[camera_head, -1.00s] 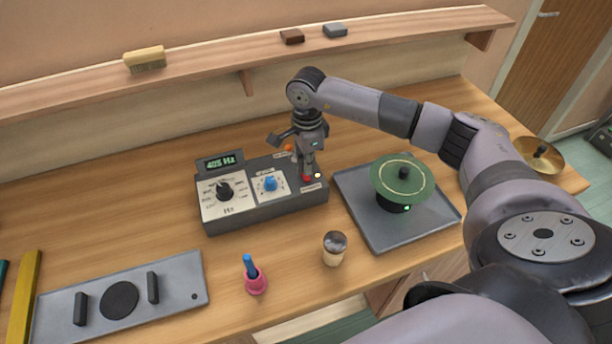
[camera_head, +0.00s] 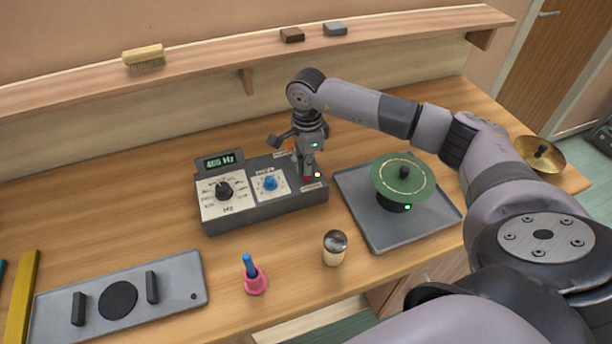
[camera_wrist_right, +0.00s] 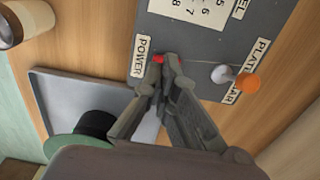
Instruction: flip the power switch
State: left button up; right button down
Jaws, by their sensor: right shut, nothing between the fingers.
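The grey control box (camera_head: 262,207) stands on the bench, with a lit green display and two knobs. Its power switch, a small red-tipped lever beside the POWER label, shows in the right wrist view (camera_wrist_right: 158,59); in the head view a bit of red (camera_head: 306,179) shows under my fingertips. My right gripper (camera_head: 308,174) points down at the box's right end. It is shut and empty, its fingertips (camera_wrist_right: 168,62) right at the red tip. I cannot tell whether they touch it. My left gripper is not in view.
An orange-tipped lever (camera_wrist_right: 247,83) by the PLATE/BAR labels is close to my fingers. A grey tray (camera_head: 364,222) with a green disc (camera_head: 402,181) lies right of the box. A shaker-like jar (camera_head: 335,248) and a pink holder (camera_head: 255,281) stand in front.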

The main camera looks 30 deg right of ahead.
aim_at(307, 178)
jog(key=shift+f+b, duration=0.8)
jog(key=shift+f, duration=0.2)
dwell(0.3)
jog(key=shift+s, duration=0.1)
jog(key=shift+r+p, duration=0.5)
jog(key=shift+r, duration=0.3)
jog(key=shift+r+p, duration=1.35)
jog(key=shift+r, duration=1.4)
jog(key=shift+f, duration=0.1)
